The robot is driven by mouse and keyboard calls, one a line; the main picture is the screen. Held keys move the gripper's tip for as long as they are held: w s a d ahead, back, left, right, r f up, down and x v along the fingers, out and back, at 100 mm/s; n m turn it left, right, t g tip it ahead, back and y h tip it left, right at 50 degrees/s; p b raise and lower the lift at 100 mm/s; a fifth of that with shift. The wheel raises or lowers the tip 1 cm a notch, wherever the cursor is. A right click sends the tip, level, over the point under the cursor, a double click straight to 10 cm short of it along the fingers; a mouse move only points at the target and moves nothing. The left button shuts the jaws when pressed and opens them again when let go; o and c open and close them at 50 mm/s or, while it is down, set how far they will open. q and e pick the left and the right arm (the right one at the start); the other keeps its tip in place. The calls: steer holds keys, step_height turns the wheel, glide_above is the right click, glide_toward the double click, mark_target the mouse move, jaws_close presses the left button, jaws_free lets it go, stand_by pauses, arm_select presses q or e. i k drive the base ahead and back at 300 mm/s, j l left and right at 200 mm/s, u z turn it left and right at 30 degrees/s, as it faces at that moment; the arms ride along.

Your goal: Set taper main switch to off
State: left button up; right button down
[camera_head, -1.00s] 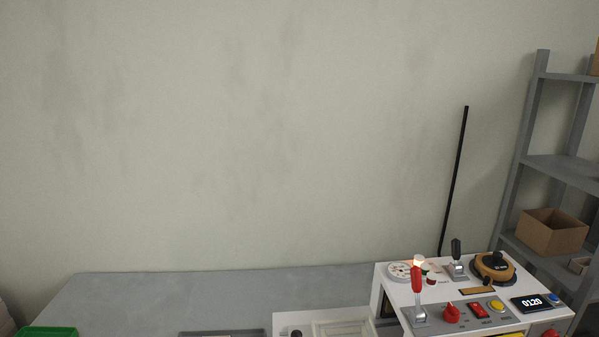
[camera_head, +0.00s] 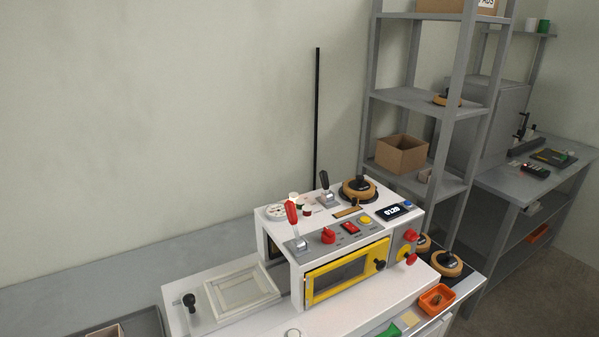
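The taper, a white box-shaped machine (camera_head: 278,262), stands at the lower middle of the head view. Its top panel carries a red rotary knob (camera_head: 328,236), a red rocker switch (camera_head: 350,228) and a yellow button (camera_head: 366,219). A display (camera_head: 394,211) reads 0120, with a blue button (camera_head: 407,204) beside it. Another red knob (camera_head: 411,236) is on the right side face. I cannot tell which control is the main switch, as the labels are too small to read. Neither of my grippers shows in the view.
A red-handled lever (camera_head: 292,213), a black-handled lever (camera_head: 324,181) and a tape roll (camera_head: 352,190) stand on the machine top. A yellow-framed door (camera_head: 312,288) is in front. An orange bin (camera_head: 447,299) sits at right. A grey shelf (camera_head: 412,100) stands behind.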

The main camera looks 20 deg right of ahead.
mark_target(411, 235)
steer(key=z, duration=1.45)
